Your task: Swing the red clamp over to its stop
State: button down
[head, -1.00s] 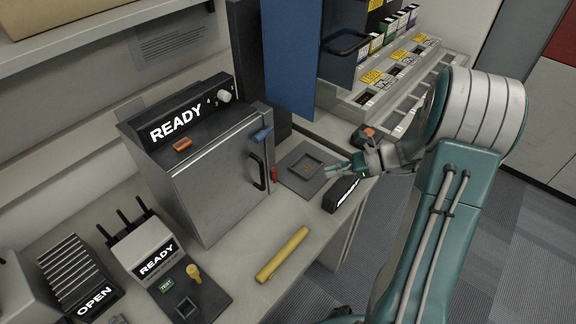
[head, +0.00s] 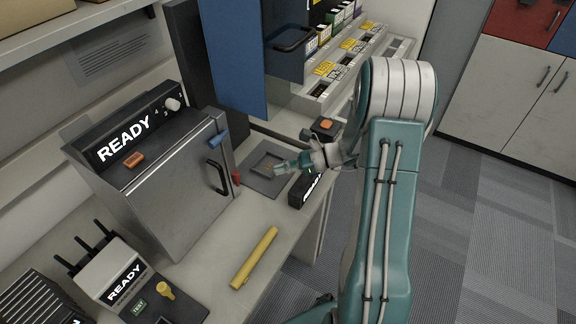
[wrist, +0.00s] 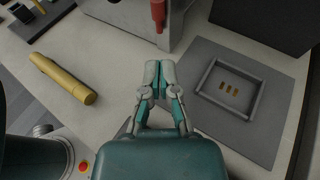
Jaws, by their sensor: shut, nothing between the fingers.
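The red clamp (head: 236,178) is a small red piece at the lower right front edge of the grey metal box (head: 172,190). In the wrist view the red clamp (wrist: 158,12) hangs down at the top middle, partly cut off by the frame edge. My gripper (head: 279,168) is to the right of the clamp, over the dark mat. In the wrist view my gripper (wrist: 160,70) has its fingers together and empty. They point toward the clamp, with a gap between.
A square tray (wrist: 204,88) with small brass-coloured pieces lies on the dark mat (wrist: 262,142). A yellow cylinder (head: 255,258) lies on the bench. A black block (head: 306,186) stands near the bench edge. A blue panel (head: 231,60) hangs behind the mat.

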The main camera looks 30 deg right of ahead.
aim_at(237, 179)
jog(key=x, duration=0.7)
jog(key=shift+a+r, duration=0.3)
jog(key=shift+a, duration=0.2)
jog(key=shift+w+a, duration=0.25)
jog(key=shift+a, duration=0.35)
